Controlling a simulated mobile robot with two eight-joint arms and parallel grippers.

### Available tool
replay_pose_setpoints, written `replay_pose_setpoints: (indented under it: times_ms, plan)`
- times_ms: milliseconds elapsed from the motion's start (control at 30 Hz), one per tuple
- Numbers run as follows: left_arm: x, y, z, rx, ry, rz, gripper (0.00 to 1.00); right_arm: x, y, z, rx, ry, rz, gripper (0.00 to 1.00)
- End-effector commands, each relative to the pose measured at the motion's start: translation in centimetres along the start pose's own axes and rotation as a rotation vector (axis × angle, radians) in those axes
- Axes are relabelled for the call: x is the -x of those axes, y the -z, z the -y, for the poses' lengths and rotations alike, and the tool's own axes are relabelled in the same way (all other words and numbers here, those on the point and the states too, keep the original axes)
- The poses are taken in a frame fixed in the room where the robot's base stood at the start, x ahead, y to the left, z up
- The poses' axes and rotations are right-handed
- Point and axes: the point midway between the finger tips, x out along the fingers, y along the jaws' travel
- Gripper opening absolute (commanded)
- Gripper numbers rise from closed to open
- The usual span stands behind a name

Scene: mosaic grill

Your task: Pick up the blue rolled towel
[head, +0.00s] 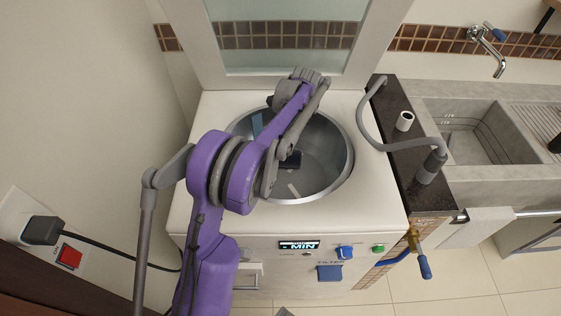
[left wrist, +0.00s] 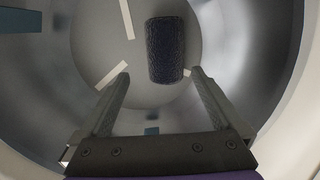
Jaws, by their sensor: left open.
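The blue rolled towel (left wrist: 166,48) is a dark, textured roll lying on the floor of the round metal tub (head: 338,165). In the head view the towel (head: 291,160) shows as a dark patch, partly hidden by my purple arm. My left gripper (left wrist: 159,76) is open and empty, with its two fingers pointing toward the near end of the towel. I cannot tell whether the fingertips touch it. In the head view my arm covers most of the left gripper. My right gripper is not in view.
The tub's curved wall rises around the gripper, with a white rim (head: 375,190) outside it. Pale strips (left wrist: 127,18) mark the tub floor.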

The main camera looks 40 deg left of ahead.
Motion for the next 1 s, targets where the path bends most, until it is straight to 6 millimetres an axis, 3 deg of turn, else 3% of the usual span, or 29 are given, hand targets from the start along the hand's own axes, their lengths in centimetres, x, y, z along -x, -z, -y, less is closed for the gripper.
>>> replay_pose_setpoints:
  times_ms: [100,400,1000]
  plan:
    - [-1.4,-0.4,0.8,-0.028,-0.014,0.009,1.00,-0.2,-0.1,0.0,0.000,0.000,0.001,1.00]
    - [-5.8,-0.5,0.9,-0.034,-0.016,0.009,1.00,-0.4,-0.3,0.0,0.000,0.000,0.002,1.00]
    - [-11.9,-0.2,1.1,-0.033,-0.015,0.009,1.00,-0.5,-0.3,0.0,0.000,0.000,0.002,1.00]
